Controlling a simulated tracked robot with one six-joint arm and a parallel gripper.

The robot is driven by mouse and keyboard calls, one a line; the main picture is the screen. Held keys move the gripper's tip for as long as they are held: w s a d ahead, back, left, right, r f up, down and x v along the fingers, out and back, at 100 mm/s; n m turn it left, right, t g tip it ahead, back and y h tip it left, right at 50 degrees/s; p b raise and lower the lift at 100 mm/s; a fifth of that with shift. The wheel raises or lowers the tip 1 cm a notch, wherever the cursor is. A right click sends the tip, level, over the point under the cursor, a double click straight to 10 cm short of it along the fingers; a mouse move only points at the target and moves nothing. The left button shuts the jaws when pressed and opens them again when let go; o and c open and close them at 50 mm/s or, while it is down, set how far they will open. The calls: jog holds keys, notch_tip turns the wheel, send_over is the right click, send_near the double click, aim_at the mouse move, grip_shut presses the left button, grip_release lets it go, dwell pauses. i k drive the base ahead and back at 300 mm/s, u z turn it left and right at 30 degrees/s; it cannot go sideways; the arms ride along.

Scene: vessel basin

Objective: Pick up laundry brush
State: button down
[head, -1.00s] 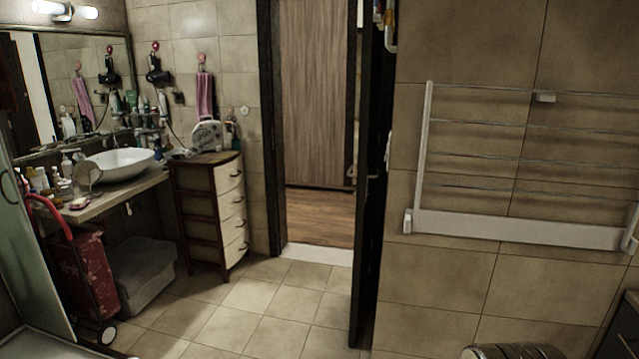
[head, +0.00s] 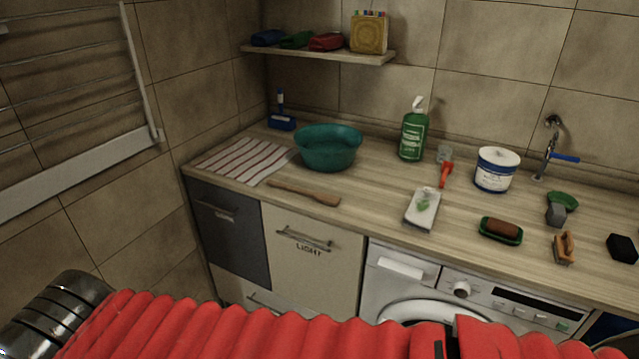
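A small wooden brush (head: 564,249), which looks most like the laundry brush, sits on the counter near its front edge at the right. It has a raised tan handle and lies between a green soap dish (head: 517,234) with a brown bar and a black block (head: 622,248). A green and grey item (head: 558,209), perhaps another brush, lies just behind it. A blue brush-like tool (head: 281,118) with an upright handle stands at the far left back. My arm's red ribbed sleeve crosses the bottom of the view. My gripper is not visible.
The wooden counter (head: 385,203) also holds a teal basin (head: 328,150), green bottle (head: 414,138), white tub (head: 496,170), white packet (head: 422,209), wooden paddle (head: 304,193) and striped cloth (head: 243,161). A tap (head: 552,150) is on the wall. A shelf (head: 318,53) hangs above. A washing machine (head: 470,290) is below.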

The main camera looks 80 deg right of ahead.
aim_at(563, 246)
jog(key=z, duration=4.4)
